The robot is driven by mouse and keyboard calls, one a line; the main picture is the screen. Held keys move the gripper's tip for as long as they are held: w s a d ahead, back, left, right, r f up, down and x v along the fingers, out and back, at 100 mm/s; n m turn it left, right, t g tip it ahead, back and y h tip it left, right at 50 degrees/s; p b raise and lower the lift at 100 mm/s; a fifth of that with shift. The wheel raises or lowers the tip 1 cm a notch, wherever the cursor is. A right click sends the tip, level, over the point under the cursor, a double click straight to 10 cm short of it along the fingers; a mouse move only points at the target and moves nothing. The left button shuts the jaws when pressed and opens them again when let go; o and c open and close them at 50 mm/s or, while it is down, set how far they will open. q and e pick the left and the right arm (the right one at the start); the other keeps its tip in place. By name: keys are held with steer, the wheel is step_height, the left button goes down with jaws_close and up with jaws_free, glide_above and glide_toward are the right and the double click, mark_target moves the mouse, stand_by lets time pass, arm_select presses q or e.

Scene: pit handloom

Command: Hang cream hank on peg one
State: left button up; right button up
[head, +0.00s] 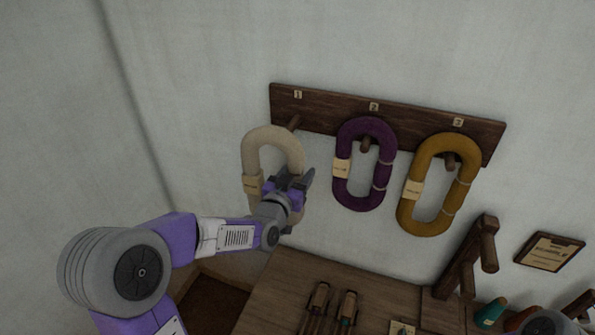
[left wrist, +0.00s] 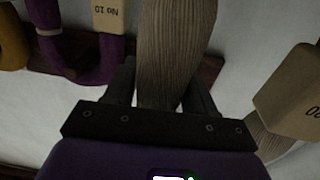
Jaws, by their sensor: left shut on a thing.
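The cream hank (head: 271,137) is a long loop with a paper tag on its left side. My left gripper (head: 293,184) is shut on its lower right side. In the left wrist view the hank's ribbed strand (left wrist: 176,55) runs between the fingers (left wrist: 160,90). Peg one (head: 293,122) sticks out from the dark wooden rail under the label 1. The hank's top right curve is beside and just below the peg in the head view; I cannot tell whether the loop is around it. My right gripper is not clearly seen.
A purple hank (head: 345,190) hangs on peg two and a mustard hank (head: 417,205) on peg three of the rail (head: 400,117). A wooden table (head: 270,300) with tools stands below. The wall left of the rail is bare.

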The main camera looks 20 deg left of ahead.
arm_select(q)
steer(key=p, duration=0.3)
glide_toward(319, 142)
steer(key=shift+w+r+p, duration=0.25)
steer(key=shift+w+p, duration=0.4)
steer(key=shift+w, duration=0.1)
steer(key=shift+w+r+p, duration=0.3)
steer(key=shift+w+p, duration=0.3)
steer(key=shift+w, duration=0.15)
steer(key=shift+w+r+p, duration=0.25)
steer(key=shift+w+p, duration=0.4)
steer(key=shift+w, duration=0.1)
steer(key=shift+w+f, duration=0.15)
steer(key=shift+w, duration=0.1)
steer(key=shift+w+f+b, duration=0.4)
steer(key=shift+f+b, duration=0.05)
steer(key=shift+b, duration=0.45)
steer(key=shift+f, duration=0.2)
steer(key=o, duration=1.2)
steer(key=shift+w, duration=0.15)
steer(key=shift+o, duration=0.2)
steer(key=shift+r, duration=0.15)
